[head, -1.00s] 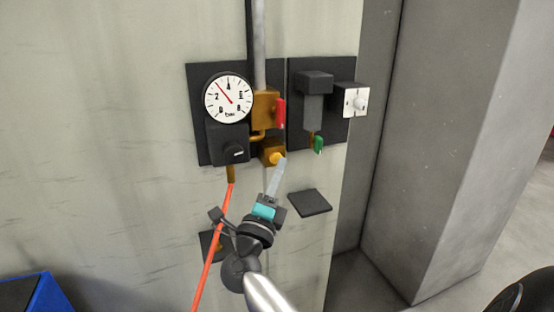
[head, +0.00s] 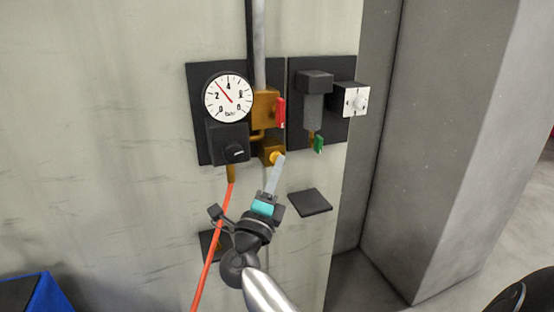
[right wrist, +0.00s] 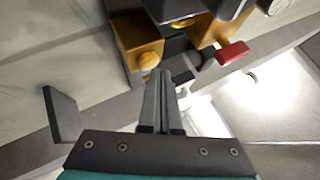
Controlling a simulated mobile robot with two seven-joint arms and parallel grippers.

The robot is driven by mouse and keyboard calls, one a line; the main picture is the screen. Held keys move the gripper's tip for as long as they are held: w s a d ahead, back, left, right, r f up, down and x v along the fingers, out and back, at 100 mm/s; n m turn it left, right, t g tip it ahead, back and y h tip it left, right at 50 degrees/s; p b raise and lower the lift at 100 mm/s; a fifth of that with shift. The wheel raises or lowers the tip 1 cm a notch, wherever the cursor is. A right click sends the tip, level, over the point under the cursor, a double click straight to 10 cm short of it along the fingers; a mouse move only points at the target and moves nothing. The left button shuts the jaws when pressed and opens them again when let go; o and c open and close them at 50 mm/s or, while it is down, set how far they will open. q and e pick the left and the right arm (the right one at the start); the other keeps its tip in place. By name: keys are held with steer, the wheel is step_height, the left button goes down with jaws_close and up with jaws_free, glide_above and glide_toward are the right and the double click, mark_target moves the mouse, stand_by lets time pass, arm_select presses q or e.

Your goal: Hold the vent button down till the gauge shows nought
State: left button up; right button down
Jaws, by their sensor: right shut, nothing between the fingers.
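The round white gauge (head: 228,98) is on a dark panel on the wall. Its red needle points up and left, between 2 and 4. The vent button (head: 274,157) is a small yellow-orange knob on a brass block below the red lever. It also shows in the right wrist view (right wrist: 148,61), just beyond the fingertips and slightly left of them. My right gripper (head: 280,160) is shut and empty, its fingertips (right wrist: 160,73) at the button's lower right edge in the head view. I cannot tell whether they touch it. My left gripper is out of view.
A red lever (head: 280,111), a green lever (head: 318,144) and a white-faced switch box (head: 356,100) are close by. An orange hose (head: 211,243) hangs beside my right gripper. A dark plate (head: 310,202) juts out at right. A blue box (head: 45,293) stands lower left.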

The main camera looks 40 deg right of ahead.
steer(key=shift+w+d, duration=0.2)
steer(key=shift+w, duration=0.35)
stand_by(0.8)
steer(key=shift+s, duration=0.1)
stand_by(1.7)
steer(key=shift+s+a, duration=0.3)
steer(key=shift+s, duration=0.5)
steer(key=shift+p, duration=0.3)
steer(key=s, duration=0.1)
steer(key=s+a+p, duration=0.1)
steer(key=s, duration=0.2)
steer(key=shift+s+a+p, duration=0.25)
steer(key=shift+s+p, duration=0.15)
steer(key=shift+w+f, duration=0.1)
